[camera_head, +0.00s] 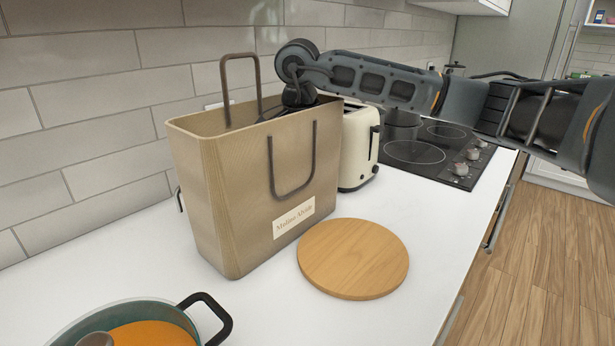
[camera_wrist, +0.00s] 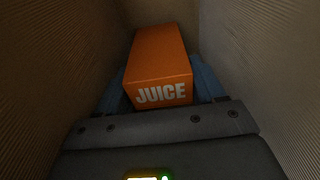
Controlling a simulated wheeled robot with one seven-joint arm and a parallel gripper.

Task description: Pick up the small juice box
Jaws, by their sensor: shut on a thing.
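The small juice box (camera_wrist: 158,62) is orange with white "JUICE" lettering and shows in the wrist view, inside the paper bag. My gripper (camera_wrist: 160,82) is shut on it, with a blue finger on each side of the box. In the head view my arm reaches down into the open top of the brown paper bag (camera_head: 228,190). The bag's front wall hides the fingers and the juice box there. In the wrist view the bag's walls (camera_wrist: 60,60) rise close on both sides.
A round wooden board (camera_head: 352,258) lies in front. A pot (camera_head: 75,330) is at the lower left.

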